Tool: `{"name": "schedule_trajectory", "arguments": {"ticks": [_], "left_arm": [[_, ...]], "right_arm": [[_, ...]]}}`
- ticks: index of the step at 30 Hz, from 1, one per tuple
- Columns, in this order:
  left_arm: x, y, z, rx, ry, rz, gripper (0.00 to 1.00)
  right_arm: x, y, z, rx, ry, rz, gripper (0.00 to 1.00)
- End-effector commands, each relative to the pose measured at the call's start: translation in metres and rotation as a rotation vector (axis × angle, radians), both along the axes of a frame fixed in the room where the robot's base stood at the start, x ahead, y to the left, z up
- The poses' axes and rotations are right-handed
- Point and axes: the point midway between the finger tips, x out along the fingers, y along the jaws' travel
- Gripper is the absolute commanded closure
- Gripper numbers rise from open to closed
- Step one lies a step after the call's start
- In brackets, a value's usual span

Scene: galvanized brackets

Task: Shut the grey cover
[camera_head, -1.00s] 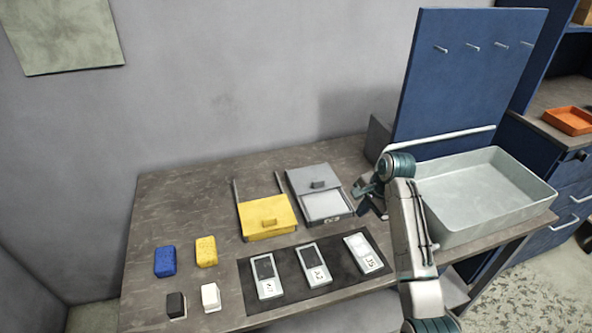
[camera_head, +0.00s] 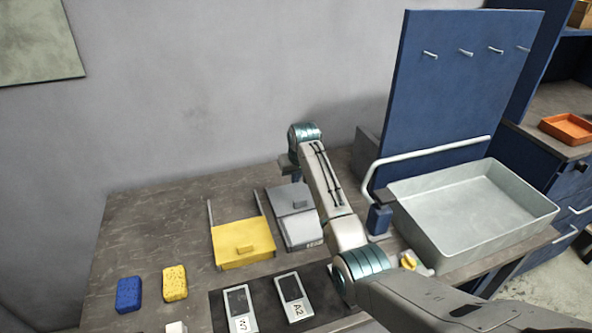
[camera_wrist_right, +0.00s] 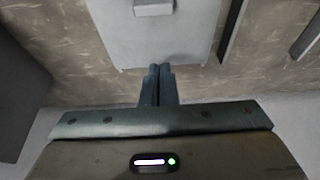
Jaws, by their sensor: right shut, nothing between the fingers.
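The grey cover (camera_head: 286,197) is a flat sliding plate with a small block handle, over the back part of its box. The pale front part of the box (camera_head: 302,232) lies uncovered and is partly hidden by my right arm. In the right wrist view the grey cover (camera_wrist_right: 155,38) fills the top middle. My right gripper (camera_head: 289,171) is behind the cover, at its back edge. Its fingers (camera_wrist_right: 160,70) are shut and empty, with the tips at that edge; I cannot tell if they touch it. My left gripper is not in view.
A yellow cover (camera_head: 243,243) with rails sits left of the grey one. Blue (camera_head: 129,294) and yellow (camera_head: 175,283) sponges lie at left. Labelled devices lie on a black mat (camera_head: 262,318) in front. A large grey tray (camera_head: 470,240) and blue pegboard (camera_head: 455,95) stand at right.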

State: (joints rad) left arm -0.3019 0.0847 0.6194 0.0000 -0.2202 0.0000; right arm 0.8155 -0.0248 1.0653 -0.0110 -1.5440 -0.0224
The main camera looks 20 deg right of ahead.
Motion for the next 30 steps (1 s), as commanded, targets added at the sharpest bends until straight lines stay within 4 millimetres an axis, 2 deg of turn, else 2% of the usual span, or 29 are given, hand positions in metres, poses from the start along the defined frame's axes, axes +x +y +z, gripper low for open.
{"name": "schedule_trajectory", "arguments": {"ticks": [6, 11, 21, 30], "left_arm": [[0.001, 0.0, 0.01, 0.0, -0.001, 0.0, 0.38], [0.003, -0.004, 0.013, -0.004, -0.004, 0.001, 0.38], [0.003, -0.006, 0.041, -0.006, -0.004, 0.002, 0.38], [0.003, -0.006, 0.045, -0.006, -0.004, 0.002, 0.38]], "right_arm": [[0.011, 0.0, -0.031, 0.0, 0.003, -0.001, 1.0], [0.016, 0.0, -0.048, 0.0, 0.003, -0.001, 1.0], [-0.015, -0.001, -0.045, 0.001, 0.001, -0.002, 1.0], [-0.024, -0.001, -0.048, 0.001, 0.0, -0.002, 1.0]]}}
